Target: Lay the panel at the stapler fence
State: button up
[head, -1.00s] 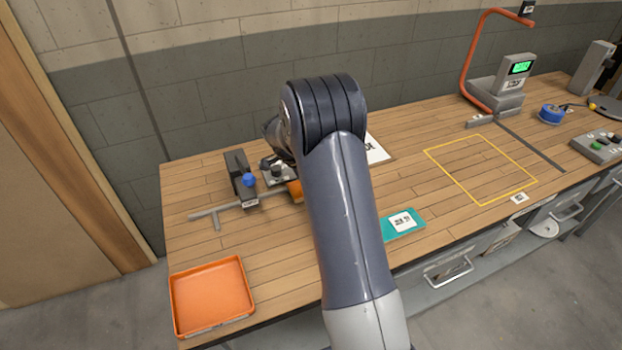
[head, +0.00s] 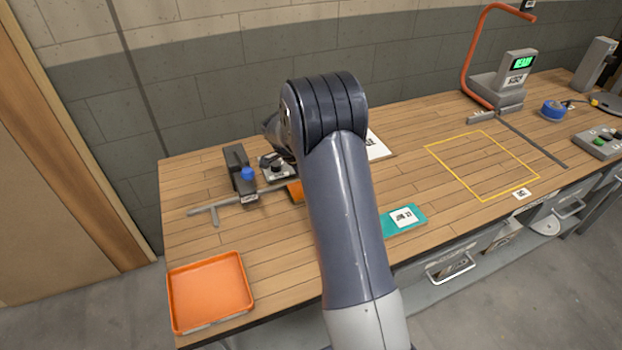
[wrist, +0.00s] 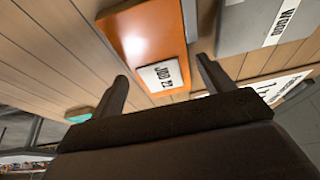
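An orange panel (wrist: 150,30) with a white JOB label lies on the bench in the wrist view, just beyond my fingertips. Only an orange edge (head: 295,192) shows beside my arm in the head view. My gripper (wrist: 163,70) is open, its two dark fingers apart, with nothing seen clamped between them. A teal panel (head: 390,226) with a JOB label lies right of my arm. The dark stapler (head: 236,166) with a blue knob stands at the bench's left. A grey T-shaped bar, probably the fence (head: 216,208), runs beside it. My arm hides the gripper in the head view.
An orange tray (head: 210,259) sits at the front left. A grey device with a black knob (head: 277,168) stands between stapler and arm. A yellow outlined square (head: 480,165) is empty. A scale-like device (head: 500,90) and button box (head: 603,142) are at the right.

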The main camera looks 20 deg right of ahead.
jog(key=shift+o, duration=0.8)
jog(key=shift+r, duration=0.15)
jog(key=shift+r+p, duration=0.6)
jog(key=shift+p, duration=0.4)
jog(key=b+v, duration=0.2)
jog(key=v, duration=0.9)
jog(key=shift+a+r, duration=0.25)
jog(key=shift+r, duration=0.05)
